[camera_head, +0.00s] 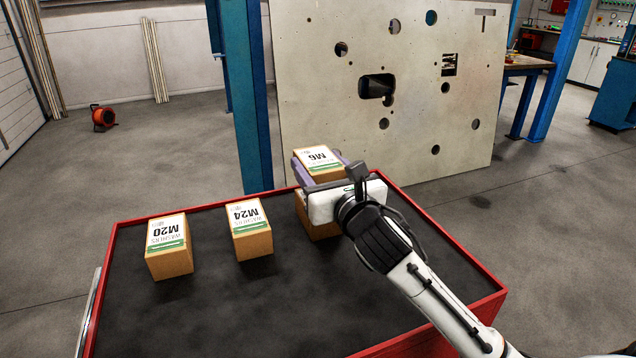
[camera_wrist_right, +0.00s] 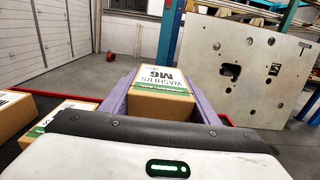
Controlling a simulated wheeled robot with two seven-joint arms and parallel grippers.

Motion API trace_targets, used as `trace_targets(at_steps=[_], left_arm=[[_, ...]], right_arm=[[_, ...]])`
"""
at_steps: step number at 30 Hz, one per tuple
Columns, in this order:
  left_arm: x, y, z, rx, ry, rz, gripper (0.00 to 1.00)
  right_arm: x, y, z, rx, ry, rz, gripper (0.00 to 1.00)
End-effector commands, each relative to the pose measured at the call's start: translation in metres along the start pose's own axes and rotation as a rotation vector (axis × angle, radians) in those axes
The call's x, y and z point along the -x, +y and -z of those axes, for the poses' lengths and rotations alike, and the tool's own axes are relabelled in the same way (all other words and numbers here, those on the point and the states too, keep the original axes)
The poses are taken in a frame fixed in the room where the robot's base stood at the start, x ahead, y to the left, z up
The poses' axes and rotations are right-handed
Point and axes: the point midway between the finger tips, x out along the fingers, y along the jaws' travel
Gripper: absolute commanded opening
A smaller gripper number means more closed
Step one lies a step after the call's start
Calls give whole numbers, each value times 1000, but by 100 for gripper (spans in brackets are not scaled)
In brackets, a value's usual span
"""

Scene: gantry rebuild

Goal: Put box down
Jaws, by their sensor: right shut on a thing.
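My right gripper (camera_head: 320,170) is shut on a cardboard box labelled M6 (camera_head: 318,157), with a purple finger on each side of it. The M6 box also shows between the fingers in the right wrist view (camera_wrist_right: 162,100). Beneath my gripper, another cardboard box (camera_head: 318,228) stands on the cart, mostly hidden by the gripper and wrist. I cannot tell whether the M6 box touches it. A box labelled M20 (camera_head: 168,247) and a box labelled M24 (camera_head: 250,229) stand apart on the cart's dark top, to the left. My left gripper is not in view.
The red-rimmed cart (camera_head: 290,300) has free dark surface at the front and right. Behind it stand a blue post (camera_head: 247,100) and a large pale panel with holes (camera_head: 310,80).

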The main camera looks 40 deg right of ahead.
Motion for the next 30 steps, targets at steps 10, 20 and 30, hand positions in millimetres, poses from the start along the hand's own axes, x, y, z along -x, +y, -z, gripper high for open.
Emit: trace_targets(at_steps=[10,20,30], left_arm=[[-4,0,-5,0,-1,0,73],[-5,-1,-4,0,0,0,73],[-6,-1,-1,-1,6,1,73]], right_arm=[[0,0,31,0,-4,-1,18],[0,0,35,1,2,0,61],[0,0,35,0,2,0,73]])
